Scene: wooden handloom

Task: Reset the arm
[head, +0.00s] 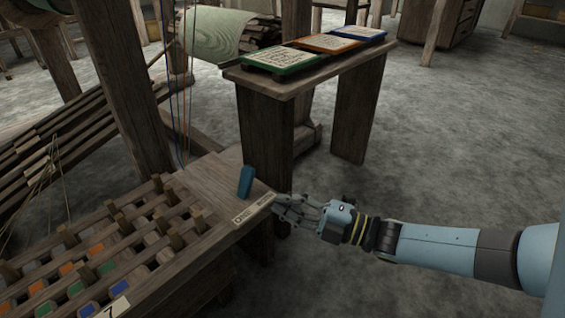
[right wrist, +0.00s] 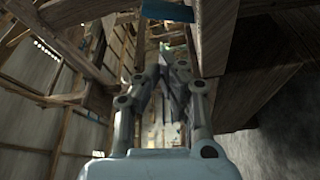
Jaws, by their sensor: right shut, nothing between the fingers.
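My right gripper (head: 282,205) reaches in from the right in the head view, with its fingertips at the right edge of the loom's wooden board. It is shut and empty. In the right wrist view its fingers (right wrist: 173,80) are drawn together. A small blue block (head: 245,181) stands on the board, a little left of and beyond the fingertips, apart from them. A blue piece at the top of the right wrist view (right wrist: 167,11) looks like the same block. My left gripper is not in view.
A peg grid (head: 120,235) with coloured squares fills the lower left. A wooden bench (head: 300,81) with green, orange and blue framed tiles stands behind. A loom post (head: 125,85) and thin threads rise at the left. The floor at the right (head: 455,150) is clear.

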